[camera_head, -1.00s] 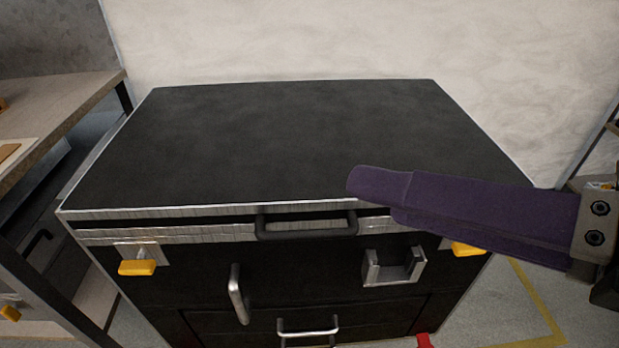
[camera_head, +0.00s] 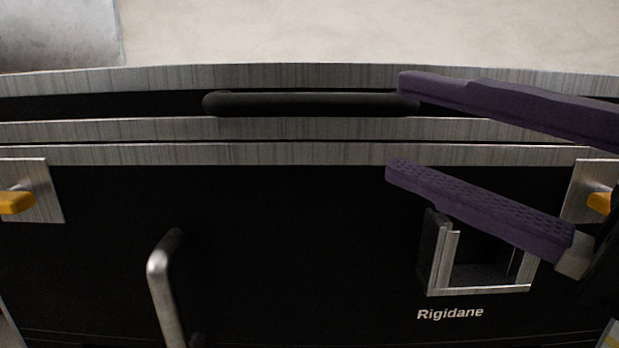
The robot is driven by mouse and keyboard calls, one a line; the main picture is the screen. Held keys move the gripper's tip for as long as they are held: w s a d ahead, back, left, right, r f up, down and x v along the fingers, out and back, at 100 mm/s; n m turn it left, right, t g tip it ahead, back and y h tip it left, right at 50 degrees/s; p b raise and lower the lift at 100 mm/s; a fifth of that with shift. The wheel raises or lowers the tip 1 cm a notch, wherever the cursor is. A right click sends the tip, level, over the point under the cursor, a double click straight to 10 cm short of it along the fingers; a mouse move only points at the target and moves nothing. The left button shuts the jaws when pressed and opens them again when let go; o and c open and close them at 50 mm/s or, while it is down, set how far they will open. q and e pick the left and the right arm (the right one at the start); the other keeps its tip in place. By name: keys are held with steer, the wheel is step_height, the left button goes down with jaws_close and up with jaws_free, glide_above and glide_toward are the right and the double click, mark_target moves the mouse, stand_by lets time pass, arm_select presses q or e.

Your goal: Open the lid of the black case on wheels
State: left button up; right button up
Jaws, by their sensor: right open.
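The black case (camera_head: 290,240) fills the head view, seen from the front and close up. Its lid (camera_head: 300,76) has a metal-edged rim, and a thin dark seam runs below it; the lid looks shut. A dark handle bar (camera_head: 300,104) runs along the front of the lid. My right gripper (camera_head: 395,125) has two purple fingers, wide open and empty. The upper finger is level with the right end of the handle bar and overlaps it in the picture; I cannot tell whether they touch. The lower finger is below the seam. My left gripper is not in view.
Yellow latches sit at the left (camera_head: 18,203) and right (camera_head: 600,203) of the case front. A metal handle (camera_head: 165,285) sticks out at lower left. A square metal bracket (camera_head: 480,288) lies behind the lower finger.

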mark_target(323, 109)
steer(key=p+x, duration=0.2)
steer(key=x, duration=0.8)
steer(key=shift+f, duration=0.1)
steer(key=shift+c, duration=0.3)
jaws_close()
stand_by(0.9)
